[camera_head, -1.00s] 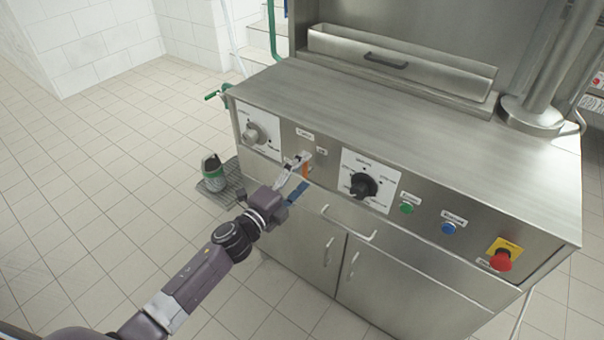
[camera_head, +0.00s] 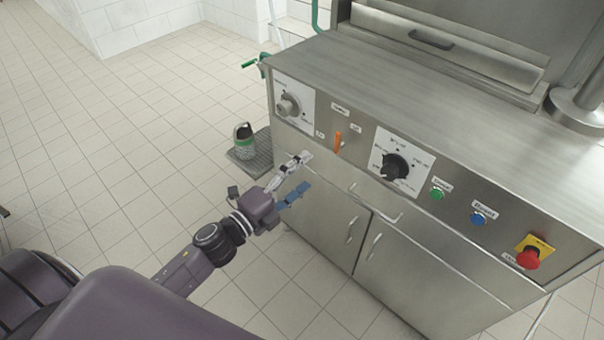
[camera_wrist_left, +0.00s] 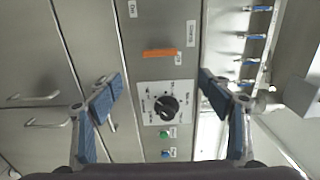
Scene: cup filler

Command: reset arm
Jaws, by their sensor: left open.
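My left gripper (camera_head: 306,172) is open and empty in the head view, in front of the steel machine's panel, below and left of the orange switch (camera_head: 338,141). The fingers are spread apart, one pale and one blue. In the left wrist view, the open fingers (camera_wrist_left: 162,88) stand on either side of the panel, with the orange switch (camera_wrist_left: 160,53) and black dial (camera_wrist_left: 166,105) seen between them. Nothing lies between the fingertips. My right gripper is not in view.
The steel machine (camera_head: 430,110) carries a grey dial (camera_head: 288,106), black dial (camera_head: 393,167), green button (camera_head: 437,194), blue button (camera_head: 478,219) and red emergency button (camera_head: 528,258). A green-and-black container (camera_head: 244,141) stands on a floor grate (camera_head: 262,160). The tiled floor at left is free.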

